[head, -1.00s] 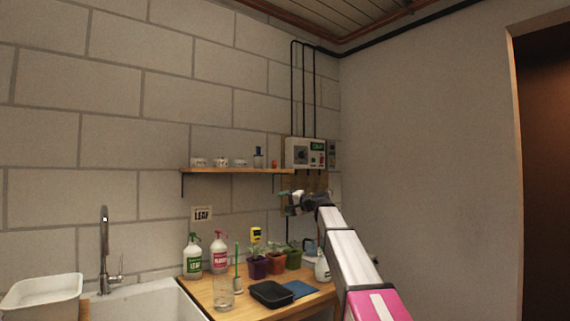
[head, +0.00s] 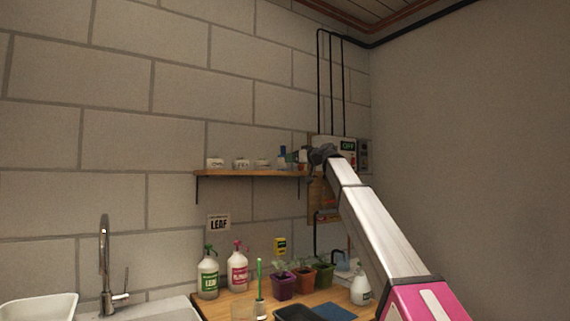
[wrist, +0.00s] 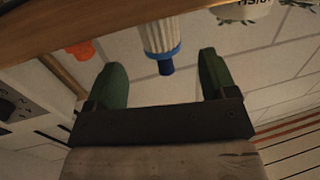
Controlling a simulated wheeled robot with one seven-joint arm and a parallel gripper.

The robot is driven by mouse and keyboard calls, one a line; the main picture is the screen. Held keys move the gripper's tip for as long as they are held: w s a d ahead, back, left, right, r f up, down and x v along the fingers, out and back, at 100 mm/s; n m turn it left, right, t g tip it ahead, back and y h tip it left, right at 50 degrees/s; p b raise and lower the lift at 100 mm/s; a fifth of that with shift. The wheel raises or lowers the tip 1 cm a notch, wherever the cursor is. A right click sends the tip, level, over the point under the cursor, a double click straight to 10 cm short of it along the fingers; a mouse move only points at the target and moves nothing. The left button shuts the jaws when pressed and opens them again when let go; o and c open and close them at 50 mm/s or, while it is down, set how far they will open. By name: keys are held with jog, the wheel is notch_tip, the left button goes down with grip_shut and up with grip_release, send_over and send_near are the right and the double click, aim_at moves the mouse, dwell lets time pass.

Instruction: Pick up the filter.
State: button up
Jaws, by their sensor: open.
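The filter (wrist: 162,35) is a white ribbed cylinder with a blue band and a narrow blue end. In the wrist view it shows upside down, beyond and between my fingers, and does not touch them. In the head view its blue top (head: 283,152) shows near the right end of the wall shelf (head: 235,173). My gripper (wrist: 160,64) is open and empty, its two green fingers apart. In the head view my gripper (head: 303,158) is at the shelf's right end, just right of the filter, and partly hides that area.
An orange object (wrist: 80,50) stands beside the filter. White cups (head: 241,163) stand left along the shelf. A control box (head: 347,148) is on the wall behind my wrist. Potted seedlings (head: 283,285) and spray bottles (head: 238,268) stand on the counter below.

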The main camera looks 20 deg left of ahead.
aim_at(283, 158)
jog(key=shift+x, duration=3.6)
jog(key=shift+d+f, duration=0.1)
jog(key=c, duration=1)
